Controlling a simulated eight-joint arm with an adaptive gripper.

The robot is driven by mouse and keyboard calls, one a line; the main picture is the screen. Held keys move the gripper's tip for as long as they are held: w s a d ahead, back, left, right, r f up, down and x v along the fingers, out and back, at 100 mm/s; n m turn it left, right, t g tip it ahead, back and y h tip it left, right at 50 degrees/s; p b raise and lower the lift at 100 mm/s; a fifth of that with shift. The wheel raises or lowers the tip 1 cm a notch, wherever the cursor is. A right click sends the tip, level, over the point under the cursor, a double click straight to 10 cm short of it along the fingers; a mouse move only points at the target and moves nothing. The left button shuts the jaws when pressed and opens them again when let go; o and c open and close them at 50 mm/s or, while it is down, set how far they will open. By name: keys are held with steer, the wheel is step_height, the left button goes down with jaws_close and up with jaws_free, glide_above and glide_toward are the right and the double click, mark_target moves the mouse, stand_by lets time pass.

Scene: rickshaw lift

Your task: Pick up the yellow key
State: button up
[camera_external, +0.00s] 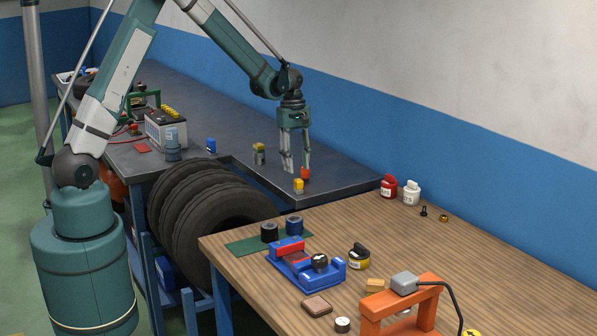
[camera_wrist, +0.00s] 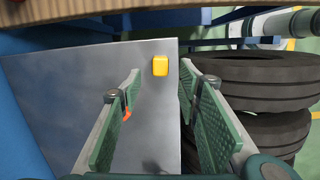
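A small yellow block-like piece (camera_external: 298,185), the only likely match for the yellow key, sits on the dark metal bench near its front corner. It also shows in the wrist view (camera_wrist: 160,65), just beyond the fingertips and between their lines. I cannot make out a key shape. My gripper (camera_external: 297,169) points down above the bench, close to the yellow piece. In the wrist view its two green-padded fingers (camera_wrist: 161,80) are apart with nothing held between them. A small orange-red piece (camera_external: 305,173) is beside a fingertip, partly hidden by the left finger in the wrist view (camera_wrist: 127,114).
Black tyres (camera_external: 205,195) stand below the bench edge. A grey item with a yellow top (camera_external: 259,153) is behind my gripper. The wooden table (camera_external: 450,240) adjoins in front, with a blue vise-like tool (camera_external: 300,265) and an orange frame (camera_external: 400,305).

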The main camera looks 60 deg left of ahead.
mark_target(298, 179)
steer(key=shift+d+f, duration=0.15)
steer(key=shift+f, duration=1)
steer(key=shift+s+d+f, duration=0.1)
steer(key=shift+d+f, duration=0.05)
steer(key=shift+f, duration=0.7)
steer(key=shift+w+d+f, duration=0.1)
steer(key=shift+d+f, duration=0.1)
steer(key=shift+f, duration=0.65)
steer(key=shift+s+d+f, duration=0.1)
steer(key=shift+d+f, duration=0.05)
steer(key=shift+f, duration=0.7)
steer(key=c, duration=1)
